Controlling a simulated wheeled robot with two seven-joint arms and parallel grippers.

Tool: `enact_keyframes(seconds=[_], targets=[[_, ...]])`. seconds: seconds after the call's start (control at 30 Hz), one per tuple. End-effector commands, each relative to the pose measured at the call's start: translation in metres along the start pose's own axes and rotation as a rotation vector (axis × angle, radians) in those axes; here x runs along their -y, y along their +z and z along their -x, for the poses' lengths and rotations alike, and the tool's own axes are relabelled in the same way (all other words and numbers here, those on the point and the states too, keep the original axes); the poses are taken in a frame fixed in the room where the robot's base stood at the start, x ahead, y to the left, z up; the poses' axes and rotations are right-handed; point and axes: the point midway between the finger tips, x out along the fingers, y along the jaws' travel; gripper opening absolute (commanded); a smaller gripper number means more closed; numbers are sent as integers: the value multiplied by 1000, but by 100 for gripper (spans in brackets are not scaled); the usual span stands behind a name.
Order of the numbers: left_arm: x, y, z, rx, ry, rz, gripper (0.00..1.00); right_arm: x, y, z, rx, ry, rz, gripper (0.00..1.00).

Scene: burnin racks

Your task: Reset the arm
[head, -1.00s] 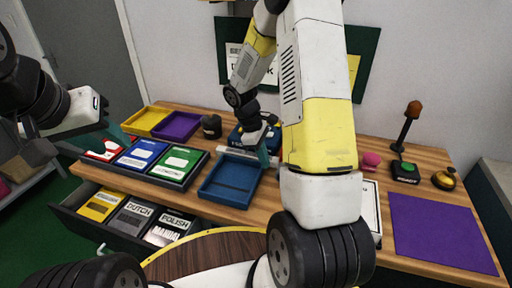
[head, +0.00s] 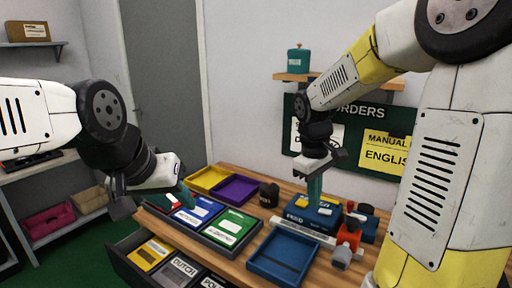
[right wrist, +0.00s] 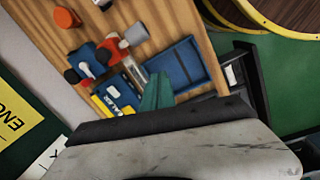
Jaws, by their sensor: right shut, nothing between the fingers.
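My right gripper (head: 314,192) is shut and empty, its teal fingers pointing down at the blue boxed device (head: 312,210) on the table. In the right wrist view the shut teal fingers (right wrist: 155,95) show beside that device (right wrist: 115,95); I cannot tell whether they touch it. My left gripper (head: 184,193) hangs at the left, in front of the tray of coloured cases; its teal fingers overlap in the picture, so their opening is unclear.
A blue tray (head: 285,257) lies in front of the device. An orange and grey object (head: 346,243) is at its right. Yellow (head: 208,178) and purple (head: 235,188) trays and a dark cup (head: 269,194) stand behind. An open drawer (head: 125,250) holds cases. An orders board (head: 345,130) hangs behind.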

Motion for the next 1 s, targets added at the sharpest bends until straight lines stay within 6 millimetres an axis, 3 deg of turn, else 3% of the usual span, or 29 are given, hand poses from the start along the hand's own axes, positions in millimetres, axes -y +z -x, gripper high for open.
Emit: enact_keyframes(seconds=[0.03, 0.2, 0.4, 0.63, 1.0], targets=[[0, 0, 0, 0, 0, 0, 36, 7, 10, 16, -55, 8, -58, 0], [0, 0, 0, 0, 0, 0, 36, 37, 40, 53, -234, -3, -260, 0], [0, 0, 0, 0, 0, 0, 36, 70, 71, 81, -438, -48, -474, 0], [0, 0, 0, 0, 0, 0, 36, 91, 87, 91, -570, -100, -605, 0], [0, 0, 0, 0, 0, 0, 36, 94, 89, 92, -585, -108, -623, 0]])
